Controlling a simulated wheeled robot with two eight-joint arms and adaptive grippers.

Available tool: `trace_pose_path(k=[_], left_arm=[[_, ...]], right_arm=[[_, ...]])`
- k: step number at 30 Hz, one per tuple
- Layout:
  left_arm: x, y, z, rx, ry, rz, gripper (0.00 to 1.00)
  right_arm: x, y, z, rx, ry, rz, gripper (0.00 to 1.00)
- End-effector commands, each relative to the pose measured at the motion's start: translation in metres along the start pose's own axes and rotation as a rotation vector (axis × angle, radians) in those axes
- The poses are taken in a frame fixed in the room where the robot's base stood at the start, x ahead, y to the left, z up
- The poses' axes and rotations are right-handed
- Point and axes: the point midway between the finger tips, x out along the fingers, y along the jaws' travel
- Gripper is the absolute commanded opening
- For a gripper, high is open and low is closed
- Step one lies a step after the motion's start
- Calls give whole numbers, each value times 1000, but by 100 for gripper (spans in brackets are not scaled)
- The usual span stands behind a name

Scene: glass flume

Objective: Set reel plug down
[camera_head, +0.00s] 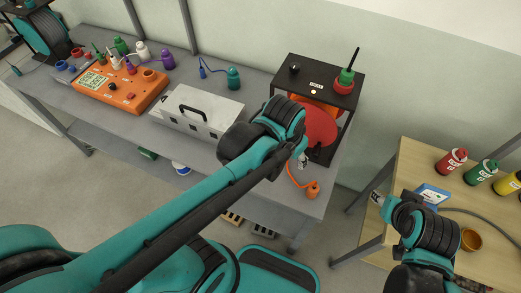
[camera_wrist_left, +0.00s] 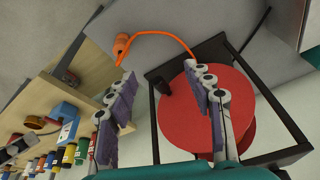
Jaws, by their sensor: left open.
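The orange reel plug (camera_head: 313,190) lies on the grey bench near its right end, with an orange cable running from it toward the reel. It also shows at the top of the left wrist view (camera_wrist_left: 122,42). The red cable reel (camera_head: 321,125) sits in a black frame (camera_head: 345,92); its disc (camera_wrist_left: 205,108) is large in the wrist view. My left gripper (camera_head: 303,160) is over the bench beside the reel, apart from the plug. Its fingers (camera_wrist_left: 161,88) are spread with nothing held between them. My right gripper (camera_head: 376,198) is by the wooden table's edge; its jaws are too small to read.
A silver case (camera_head: 205,110) and an orange meter box (camera_head: 115,90) stand left on the bench. The wooden table (camera_head: 420,165) at right holds several bottles, a blue box (camera_head: 432,194) and a brown cup (camera_head: 471,240). A gap separates bench and table.

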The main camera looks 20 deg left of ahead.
Motion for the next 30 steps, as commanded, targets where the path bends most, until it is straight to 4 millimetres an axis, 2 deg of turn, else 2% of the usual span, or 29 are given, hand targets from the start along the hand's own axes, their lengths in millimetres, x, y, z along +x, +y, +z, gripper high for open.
trace_pose_path(k=[1,3,6,10,23,30], left_arm=[[-8,-15,12,-62,49,-20,52],[-17,-31,24,-137,121,-46,52],[-26,-48,39,-226,208,-79,52],[-32,-62,52,-300,285,-109,52],[-33,-68,57,-332,322,-124,52],[-8,-67,64,-331,321,-123,52]], right_arm=[[0,0,0,0,0,0,40],[0,0,0,0,0,0,40],[0,0,0,0,0,0,40],[0,0,0,0,0,0,40],[1,0,1,0,0,0,40],[22,0,16,0,0,0,40]])
